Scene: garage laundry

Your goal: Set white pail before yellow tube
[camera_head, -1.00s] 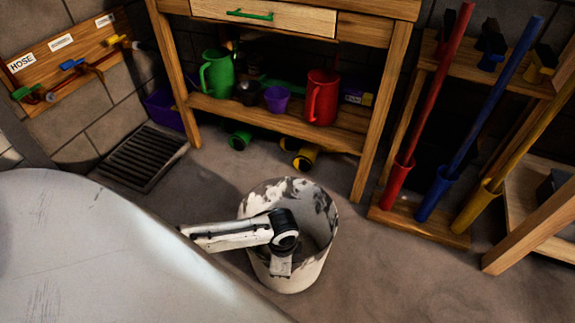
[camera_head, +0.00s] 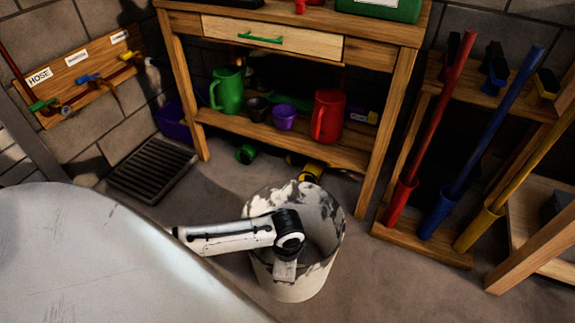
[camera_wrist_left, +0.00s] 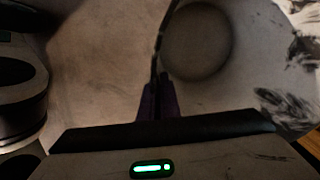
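The white pail (camera_head: 325,255), with dark worn patches, is upright in the middle foreground of the head view. My left gripper (camera_wrist_left: 158,95) reaches in from the left over the pail. In the wrist view its dark fingers are close together on the pail's rim, with the pail's round inside (camera_wrist_left: 197,40) to the right. Whether the pail touches the floor is unclear. The yellow tube (camera_head: 478,230) stands on the rack's wooden base at the right and holds a yellow pole. It is apart from the pail. My right gripper is out of view.
A red tube (camera_head: 401,200) and a blue tube (camera_head: 437,218) stand left of the yellow one on the rack base (camera_head: 415,246). A wooden workbench (camera_head: 384,120) stands behind the pail. A floor drain (camera_head: 152,170) is at the left. Floor right of the pail is clear.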

